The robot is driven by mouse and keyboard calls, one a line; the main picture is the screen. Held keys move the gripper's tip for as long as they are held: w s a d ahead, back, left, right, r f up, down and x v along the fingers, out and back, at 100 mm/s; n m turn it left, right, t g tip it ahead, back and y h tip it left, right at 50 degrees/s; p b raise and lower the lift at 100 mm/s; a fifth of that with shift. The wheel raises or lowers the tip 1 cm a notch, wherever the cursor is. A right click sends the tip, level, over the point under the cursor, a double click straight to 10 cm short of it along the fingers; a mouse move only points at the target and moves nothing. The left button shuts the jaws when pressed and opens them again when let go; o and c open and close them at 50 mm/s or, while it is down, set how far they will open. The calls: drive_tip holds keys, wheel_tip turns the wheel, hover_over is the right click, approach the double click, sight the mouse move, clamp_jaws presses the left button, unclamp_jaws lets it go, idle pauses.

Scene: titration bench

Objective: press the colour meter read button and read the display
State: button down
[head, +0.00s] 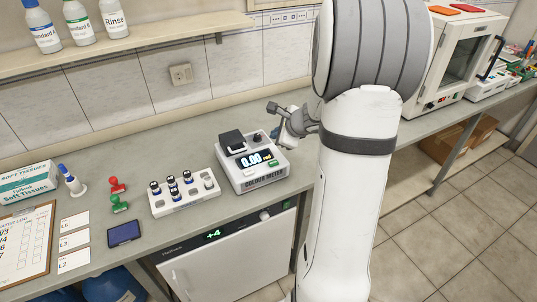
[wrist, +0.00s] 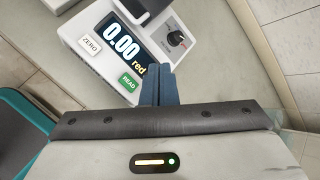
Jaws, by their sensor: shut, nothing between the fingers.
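The colour meter (head: 252,163) stands on the bench, white with a dark lid block on top. Its display (head: 254,158) is lit; in the wrist view the display (wrist: 127,42) shows 0.00 and the word red. The green READ button (wrist: 129,82) is below the display, and the white ZERO button (wrist: 89,45) is to its left. My gripper (wrist: 157,80) is shut and empty, with its fingertips just right of the READ button. I cannot tell whether they touch the meter. In the head view my gripper (head: 275,108) is beside the meter's back right, partly hidden by my arm.
A white rack of vials (head: 186,193) stands left of the meter. Red (head: 117,184) and green (head: 119,203) stamps and a dark phone-like device (head: 124,233) lie further left. A white oven (head: 460,60) stands at the right. A dial (wrist: 176,39) sits on the meter near my fingers.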

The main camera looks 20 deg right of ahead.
sight(273, 163)
drive_tip(key=shift+f, duration=0.1)
idle(0.3)
wheel_tip(273, 163, down, 8)
drive_tip(key=b, duration=0.7)
drive_tip(key=shift+f+b, duration=0.3)
drive_tip(key=shift+b, duration=0.15)
drive_tip(key=shift+f, duration=0.1)
idle(1.3)
drive_tip(key=shift+f+b, duration=0.35)
drive_tip(key=shift+b, duration=0.25)
drive_tip(key=shift+f+b, duration=0.45)
drive_tip(key=shift+b, duration=0.1)
idle(0.4)
idle(0.4)
drive_tip(key=shift+r+p, duration=0.6)
drive_tip(key=shift+r, duration=0.3)
